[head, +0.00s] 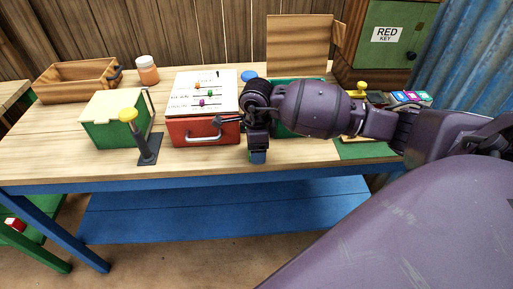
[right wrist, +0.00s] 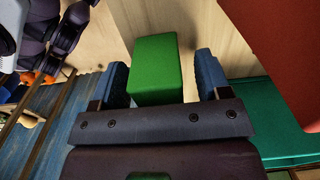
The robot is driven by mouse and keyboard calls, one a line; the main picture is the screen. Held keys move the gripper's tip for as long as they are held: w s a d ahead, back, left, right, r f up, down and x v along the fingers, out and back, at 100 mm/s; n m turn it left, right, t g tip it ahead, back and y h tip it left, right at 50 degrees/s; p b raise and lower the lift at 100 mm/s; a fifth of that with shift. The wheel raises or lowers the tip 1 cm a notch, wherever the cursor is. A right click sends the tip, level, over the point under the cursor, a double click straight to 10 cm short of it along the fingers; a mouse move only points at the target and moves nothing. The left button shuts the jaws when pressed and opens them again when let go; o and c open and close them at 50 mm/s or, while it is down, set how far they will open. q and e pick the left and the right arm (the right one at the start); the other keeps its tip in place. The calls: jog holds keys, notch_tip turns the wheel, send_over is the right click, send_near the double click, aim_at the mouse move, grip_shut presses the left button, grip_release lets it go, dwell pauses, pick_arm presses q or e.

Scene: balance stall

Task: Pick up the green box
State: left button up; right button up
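A plain green box (right wrist: 157,68) stands on the wooden table in the right wrist view. It lies between the two blue fingertips of my right gripper (right wrist: 162,82), with a gap on each side. The gripper is open, and I cannot tell how far the box is beyond the tips. In the head view my right gripper (head: 258,156) points down near the table's front edge, right of the red case; this box is hidden there. A larger green box with a cream lid (head: 112,128) stands on the left of the table. My left gripper is not seen.
The red case (head: 203,131) stands close to the gripper, and a teal container (right wrist: 272,100) is partly hidden behind my arm. A black lever with a yellow knob (head: 148,150), a wooden tray (head: 76,92) and a jar (head: 148,73) stand further left. The front table strip is mostly clear.

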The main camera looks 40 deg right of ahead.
jog(key=c, duration=0.9)
jog(key=shift+r, duration=0.1)
